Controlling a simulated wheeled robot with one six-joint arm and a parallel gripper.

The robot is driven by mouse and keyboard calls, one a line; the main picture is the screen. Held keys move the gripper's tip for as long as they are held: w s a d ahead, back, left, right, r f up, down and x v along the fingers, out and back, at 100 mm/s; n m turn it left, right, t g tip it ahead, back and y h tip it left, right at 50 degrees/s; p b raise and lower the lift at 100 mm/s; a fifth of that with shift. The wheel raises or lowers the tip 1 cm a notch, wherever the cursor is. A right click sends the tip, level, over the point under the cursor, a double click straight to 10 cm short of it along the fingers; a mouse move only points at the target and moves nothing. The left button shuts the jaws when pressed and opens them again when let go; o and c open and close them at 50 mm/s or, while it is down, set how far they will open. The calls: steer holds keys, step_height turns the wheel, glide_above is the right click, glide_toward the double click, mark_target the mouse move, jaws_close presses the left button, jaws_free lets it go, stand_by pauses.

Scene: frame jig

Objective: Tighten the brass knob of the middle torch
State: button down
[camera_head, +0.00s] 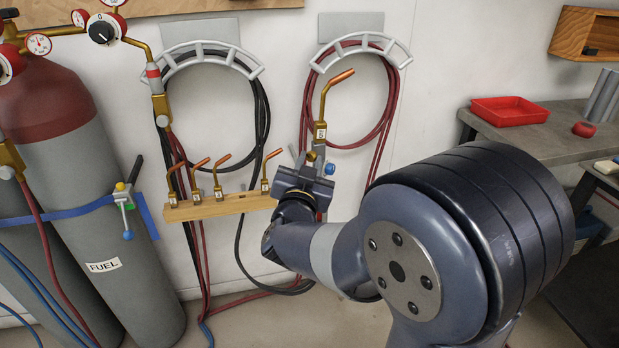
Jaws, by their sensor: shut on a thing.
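A torch (320,132) with a bent copper tip and a small white label stands upright in front of the right hose loop. Low on it are a small brass-coloured knob (311,155) and a blue knob (329,169). My gripper (303,165) is at the torch's lower part, just below and left of the label. It is shut on the torch there. The wrist hides much of the lower torch, and I cannot tell exactly which part is between the fingers.
Several small torch tips stand in a wooden rack (215,208) left of my gripper. A grey FUEL cylinder (95,235) stands at the left. Hoses hang on two wall hangers (362,44). A bench (555,137) with a red tray (509,110) is at the right.

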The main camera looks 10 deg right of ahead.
steer(key=m+h+b, duration=0.1)
steer(key=m+b, duration=0.2)
steer(key=b, duration=0.1)
steer(key=m+h+b, duration=0.1)
steer(key=m+b, duration=0.2)
steer(key=b, duration=0.2)
steer(key=f+m+h+b, duration=0.1)
steer(key=m+h+b, duration=0.1)
steer(key=m+b, duration=0.2)
steer(key=shift+w+a+t+b, duration=0.15)
steer(key=shift+t+b, duration=0.15)
steer(key=shift+r+m+h+b, duration=0.15)
steer(key=shift+m+h+b, duration=0.15)
steer(key=shift+m+b, duration=0.3)
steer(key=c, duration=1.3)
jaws_free()
steer(key=shift+o, duration=0.2)
steer(key=p+v, duration=0.1)
steer(key=v, duration=0.9)
steer(key=shift+s+a, duration=0.3)
